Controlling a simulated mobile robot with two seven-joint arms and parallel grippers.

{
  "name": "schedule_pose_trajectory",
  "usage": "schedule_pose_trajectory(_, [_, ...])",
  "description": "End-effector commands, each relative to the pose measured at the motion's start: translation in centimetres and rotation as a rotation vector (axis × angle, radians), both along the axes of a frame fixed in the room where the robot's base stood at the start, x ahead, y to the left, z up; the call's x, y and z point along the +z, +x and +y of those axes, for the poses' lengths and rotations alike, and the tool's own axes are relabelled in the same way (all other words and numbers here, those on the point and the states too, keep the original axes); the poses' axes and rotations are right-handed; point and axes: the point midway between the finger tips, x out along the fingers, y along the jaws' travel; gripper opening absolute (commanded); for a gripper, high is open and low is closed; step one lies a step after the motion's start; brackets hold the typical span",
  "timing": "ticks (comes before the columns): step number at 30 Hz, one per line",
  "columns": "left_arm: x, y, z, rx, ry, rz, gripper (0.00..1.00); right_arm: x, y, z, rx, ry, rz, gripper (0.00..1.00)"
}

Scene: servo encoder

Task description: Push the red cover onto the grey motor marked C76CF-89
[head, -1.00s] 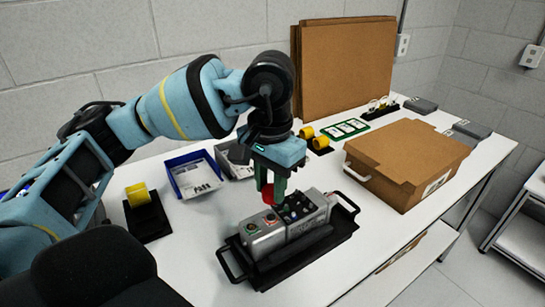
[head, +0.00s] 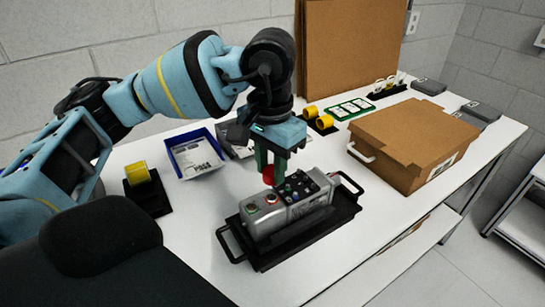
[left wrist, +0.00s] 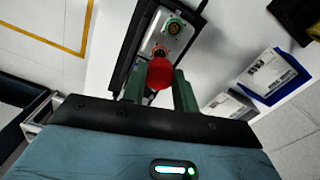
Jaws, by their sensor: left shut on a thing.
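A grey motor unit (head: 262,220) with coloured round connectors on its top lies in a black tray (head: 262,264) with handles. The marking C76CF-89 cannot be read. My left gripper (head: 272,168) points down, shut on the round red cover (head: 268,176) at the back edge of the unit. In the left wrist view, the red cover (left wrist: 160,73) sits between the green fingers, in front of an orange-ringed connector on the grey motor (left wrist: 168,38). I cannot tell whether the cover touches the motor. My right gripper is not in view.
A blue bin (head: 195,153) and a grey bin behind the arm hold papers. A yellow roll on a black stand (head: 143,184) is at left. A cardboard box (head: 415,142) stands at right, with a green board (head: 348,109) behind. The white table front is clear.

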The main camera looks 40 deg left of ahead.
Motion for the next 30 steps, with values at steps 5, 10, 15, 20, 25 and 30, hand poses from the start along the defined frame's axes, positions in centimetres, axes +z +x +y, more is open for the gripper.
schedule_pose_trajectory(5, [-1.5, 0.0, 0.0, 0.002, 0.001, 0.004, 0.08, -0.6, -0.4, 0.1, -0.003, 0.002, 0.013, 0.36])
schedule_pose_trajectory(10, [-2.6, 0.0, 0.0, 0.001, 0.000, 0.003, 0.08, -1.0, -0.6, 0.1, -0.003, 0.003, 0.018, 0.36])
schedule_pose_trajectory(15, [-3.9, 0.0, 0.0, 0.001, 0.000, 0.005, 0.08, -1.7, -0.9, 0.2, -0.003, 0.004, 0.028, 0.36])
schedule_pose_trajectory(20, [-4.3, 0.0, 0.0, 0.001, -0.001, 0.002, 0.08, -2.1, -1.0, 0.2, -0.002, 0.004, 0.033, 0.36])
schedule_pose_trajectory(25, [-4.3, 0.0, 0.0, 0.000, 0.000, 0.000, 0.08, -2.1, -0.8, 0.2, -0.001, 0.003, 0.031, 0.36])
schedule_pose_trajectory(30, [-4.3, 0.0, 0.0, 0.000, 0.000, 0.000, 0.08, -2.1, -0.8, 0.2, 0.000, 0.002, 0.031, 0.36])
